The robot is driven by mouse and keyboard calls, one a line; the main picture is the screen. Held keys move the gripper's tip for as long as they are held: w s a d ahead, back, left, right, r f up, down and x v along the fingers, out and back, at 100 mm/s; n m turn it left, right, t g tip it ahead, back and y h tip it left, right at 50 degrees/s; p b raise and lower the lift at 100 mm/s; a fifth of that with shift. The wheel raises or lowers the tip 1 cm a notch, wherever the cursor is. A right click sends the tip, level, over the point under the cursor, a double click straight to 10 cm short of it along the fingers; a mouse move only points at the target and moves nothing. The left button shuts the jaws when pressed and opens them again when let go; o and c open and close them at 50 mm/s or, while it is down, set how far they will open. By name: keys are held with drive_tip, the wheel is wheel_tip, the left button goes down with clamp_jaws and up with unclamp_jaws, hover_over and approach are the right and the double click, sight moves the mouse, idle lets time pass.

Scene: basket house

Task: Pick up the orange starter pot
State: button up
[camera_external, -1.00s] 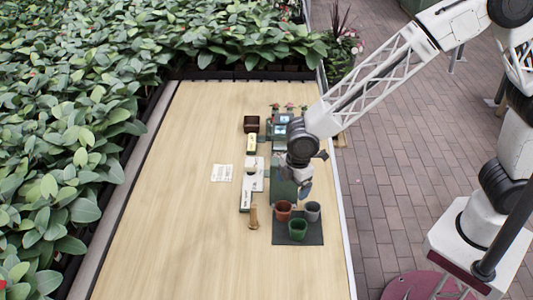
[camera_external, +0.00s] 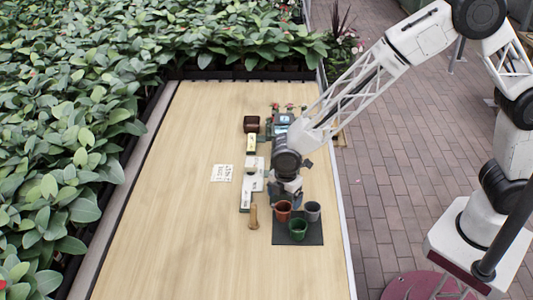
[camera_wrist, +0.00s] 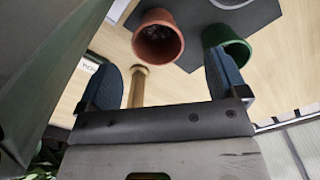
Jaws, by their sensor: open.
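The orange starter pot (camera_external: 283,208) stands upright at the back left of a dark mat (camera_external: 312,236) on the wooden table. It also shows in the wrist view (camera_wrist: 158,38), with its open mouth facing me and dark contents inside. My gripper (camera_external: 287,196) is just behind and above the pots, close to the orange pot. In the wrist view my gripper (camera_wrist: 163,62) is open, its two blue fingers wide apart. The orange pot appears beyond the fingertips, between them; nothing is held.
A green pot (camera_external: 298,229) and a grey pot (camera_external: 312,210) share the mat. A wooden peg-like tool (camera_external: 252,216) stands left of it. White labels (camera_external: 221,172), boxes and a dark brown container (camera_external: 251,124) lie farther back. The table's left side is clear.

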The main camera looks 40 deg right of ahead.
sight(283, 208)
drive_tip(key=shift+f, duration=0.95)
drive_tip(key=shift+f, duration=0.15)
drive_tip(key=shift+w+f, duration=0.1)
drive_tip(key=shift+f, duration=2.4)
drive_tip(key=shift+c, duration=0.3)
drive_tip(key=c, duration=0.9)
